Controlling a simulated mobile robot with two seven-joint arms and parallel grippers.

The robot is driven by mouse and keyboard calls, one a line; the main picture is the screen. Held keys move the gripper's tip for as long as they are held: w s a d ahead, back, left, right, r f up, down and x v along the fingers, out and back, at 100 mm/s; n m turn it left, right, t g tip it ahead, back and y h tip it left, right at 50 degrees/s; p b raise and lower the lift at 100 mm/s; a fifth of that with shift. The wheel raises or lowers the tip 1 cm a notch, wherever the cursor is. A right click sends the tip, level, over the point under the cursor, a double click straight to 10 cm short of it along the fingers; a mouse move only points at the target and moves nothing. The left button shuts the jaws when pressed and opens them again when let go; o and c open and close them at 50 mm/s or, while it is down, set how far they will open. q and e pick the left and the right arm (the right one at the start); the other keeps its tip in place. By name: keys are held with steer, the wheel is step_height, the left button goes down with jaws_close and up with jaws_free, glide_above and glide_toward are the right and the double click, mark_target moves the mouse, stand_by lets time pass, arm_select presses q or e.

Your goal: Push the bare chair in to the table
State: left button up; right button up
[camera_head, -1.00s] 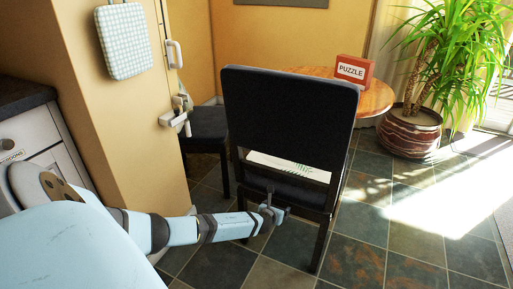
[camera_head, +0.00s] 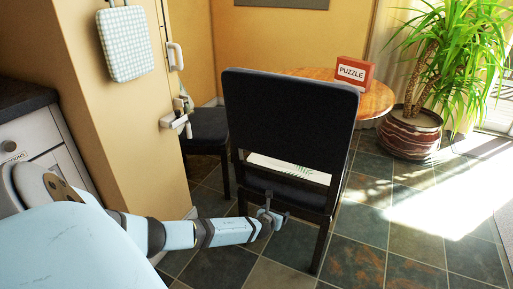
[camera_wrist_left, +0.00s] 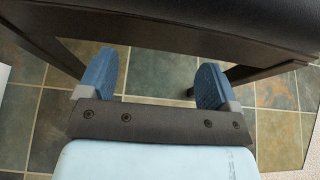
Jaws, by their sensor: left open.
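A black high-backed chair (camera_head: 290,120) stands close in front of me, its back to me, facing the round wooden table (camera_head: 378,101). A white flat thing with a green print (camera_head: 290,168) shows through the gap below its backrest; I cannot tell if it lies on the seat. A second dark chair (camera_head: 207,124) stands behind on the left, partly hidden by the wall; its visible seat looks empty. My left gripper (camera_head: 268,214) is open and empty at the near chair's rear, just below seat height. In the wrist view its blue fingers (camera_wrist_left: 157,68) point towards the chair's dark underside (camera_wrist_left: 200,38); contact is unclear.
An orange puzzle box (camera_head: 354,71) sits on the table. A potted plant (camera_head: 410,135) stands right of it. A yellow wall corner (camera_head: 130,120) and a cabinet (camera_head: 35,145) flank my left arm. Tiled floor is clear to the right.

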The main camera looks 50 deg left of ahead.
arm_select(q)
steer(key=shift+s+d+p, duration=0.25)
steer(key=shift+s+p, duration=0.05)
steer(key=shift+s, duration=0.3)
stand_by(0.5)
steer(key=s+d+p, duration=0.3)
steer(key=s+p, duration=0.1)
steer(key=s, duration=0.5)
steer(key=shift+d, duration=0.3)
stand_by(0.7)
